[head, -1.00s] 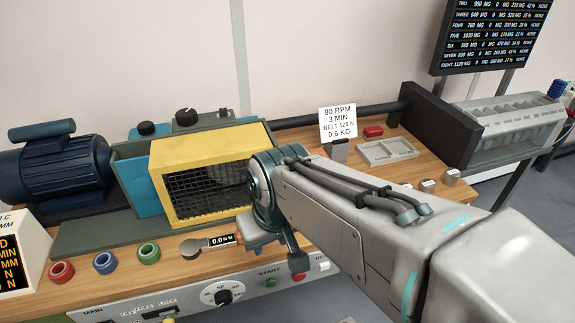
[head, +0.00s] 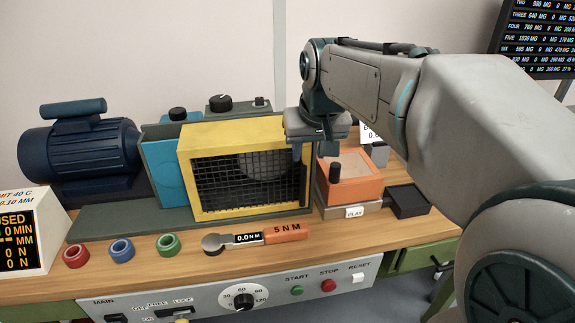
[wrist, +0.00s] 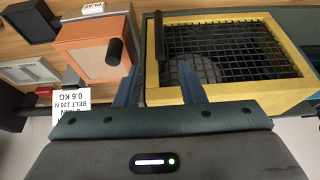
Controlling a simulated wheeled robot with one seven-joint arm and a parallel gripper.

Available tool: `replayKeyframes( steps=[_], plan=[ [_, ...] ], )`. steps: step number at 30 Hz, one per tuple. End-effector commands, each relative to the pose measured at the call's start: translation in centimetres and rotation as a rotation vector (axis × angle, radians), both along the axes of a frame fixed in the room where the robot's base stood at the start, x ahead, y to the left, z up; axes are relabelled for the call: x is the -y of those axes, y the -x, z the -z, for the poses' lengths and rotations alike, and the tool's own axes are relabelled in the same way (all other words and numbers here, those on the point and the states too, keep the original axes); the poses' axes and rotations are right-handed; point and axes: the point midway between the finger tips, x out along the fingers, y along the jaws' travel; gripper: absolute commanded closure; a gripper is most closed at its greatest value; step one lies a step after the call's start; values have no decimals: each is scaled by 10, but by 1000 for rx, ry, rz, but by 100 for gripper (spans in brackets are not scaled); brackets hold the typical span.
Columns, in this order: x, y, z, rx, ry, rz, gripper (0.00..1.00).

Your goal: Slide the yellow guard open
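The yellow guard (head: 225,134) is a box-like frame with black mesh on the front of the machine, and a rounded grey part shows dimly behind the mesh. It also shows in the wrist view (wrist: 232,17). A dark upright bar handle (wrist: 158,36) stands at the guard's end near the orange block; in the head view it is hard to make out. My gripper (head: 312,150) is above the guard's right end, pointing down. In the wrist view my gripper's (wrist: 160,72) two fingers are spread with nothing between their tips. The handle lies just beyond the gap, apart from them.
An orange block (head: 352,188) with a black knob stands just right of the guard. A blue panel (head: 168,172) and blue motor (head: 80,155) stand left. A torque wrench (head: 255,238) and coloured rings (head: 121,249) lie in front. The control panel (head: 205,304) runs along the bench front.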

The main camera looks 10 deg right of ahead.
Motion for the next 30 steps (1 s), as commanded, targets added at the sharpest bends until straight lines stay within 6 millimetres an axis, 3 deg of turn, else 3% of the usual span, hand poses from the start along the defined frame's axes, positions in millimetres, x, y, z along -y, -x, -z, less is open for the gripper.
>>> replayKeyframes(
  steps=[12,18,30],
  plan=[
    [0,-30,78,-5,0,-1,64],
    [0,-43,107,-4,0,-1,64],
    [0,-49,120,0,0,-1,64]
  ],
)
